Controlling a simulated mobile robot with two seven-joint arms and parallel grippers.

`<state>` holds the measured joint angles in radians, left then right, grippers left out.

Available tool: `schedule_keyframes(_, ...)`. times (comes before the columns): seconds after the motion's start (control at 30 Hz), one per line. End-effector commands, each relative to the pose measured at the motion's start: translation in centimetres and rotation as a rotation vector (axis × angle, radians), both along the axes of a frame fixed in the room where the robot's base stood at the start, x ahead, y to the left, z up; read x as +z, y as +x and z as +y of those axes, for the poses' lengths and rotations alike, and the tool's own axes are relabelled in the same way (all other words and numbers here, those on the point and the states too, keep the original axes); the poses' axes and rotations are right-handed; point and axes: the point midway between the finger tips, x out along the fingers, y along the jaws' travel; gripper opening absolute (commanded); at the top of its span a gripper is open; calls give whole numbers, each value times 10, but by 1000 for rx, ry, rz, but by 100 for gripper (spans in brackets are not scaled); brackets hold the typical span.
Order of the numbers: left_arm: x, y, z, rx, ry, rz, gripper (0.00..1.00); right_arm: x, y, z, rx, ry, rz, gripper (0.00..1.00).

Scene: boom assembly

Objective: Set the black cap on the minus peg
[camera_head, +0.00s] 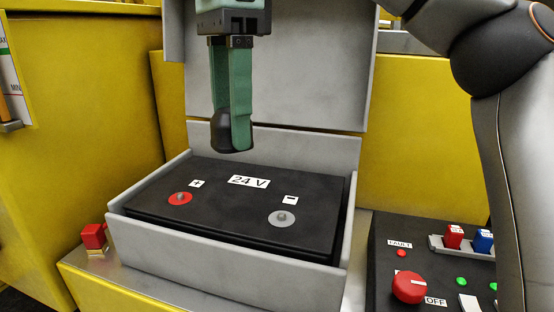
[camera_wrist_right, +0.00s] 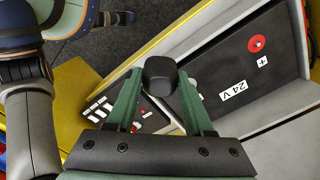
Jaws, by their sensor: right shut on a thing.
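My right gripper (camera_head: 236,140) hangs from the top of the head view, pointing down. It is shut on the black cap (camera_head: 223,132), which sits between the green fingertips; the cap also shows in the right wrist view (camera_wrist_right: 160,72). The cap is in the air above the back part of the black 24 V battery (camera_head: 235,212). The minus peg (camera_head: 282,217) is a small stud on a grey disc at the battery's right, bare, nearer the camera and to the right of the cap. My left gripper is not in view.
The plus peg (camera_head: 180,198) stands on a red disc at the left. Grey tray walls (camera_head: 220,282) surround the battery, with a raised grey lid (camera_head: 290,80) behind. A red cap-like block (camera_head: 93,236) sits at left. A control panel (camera_head: 430,250) with a red knob stands at right.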

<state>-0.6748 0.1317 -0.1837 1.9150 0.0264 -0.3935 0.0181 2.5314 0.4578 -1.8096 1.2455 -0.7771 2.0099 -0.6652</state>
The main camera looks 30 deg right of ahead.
Motion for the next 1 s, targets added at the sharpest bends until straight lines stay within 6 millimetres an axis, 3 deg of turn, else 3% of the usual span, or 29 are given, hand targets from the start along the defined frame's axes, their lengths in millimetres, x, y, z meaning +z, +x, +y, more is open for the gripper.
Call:
schedule_keyframes(0.1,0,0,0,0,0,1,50,-40,40,-37,-98,19,13,0)
schedule_keyframes(0.2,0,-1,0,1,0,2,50,-71,65,-68,-190,15,10,0)
schedule_keyframes(0.43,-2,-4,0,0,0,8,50,-125,95,-123,-354,-12,6,0)
schedule_keyframes(0.6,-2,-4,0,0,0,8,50,-140,100,-137,-398,-25,2,0)
schedule_keyframes(1.0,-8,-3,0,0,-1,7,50,-179,100,-138,-401,-27,-1,0)
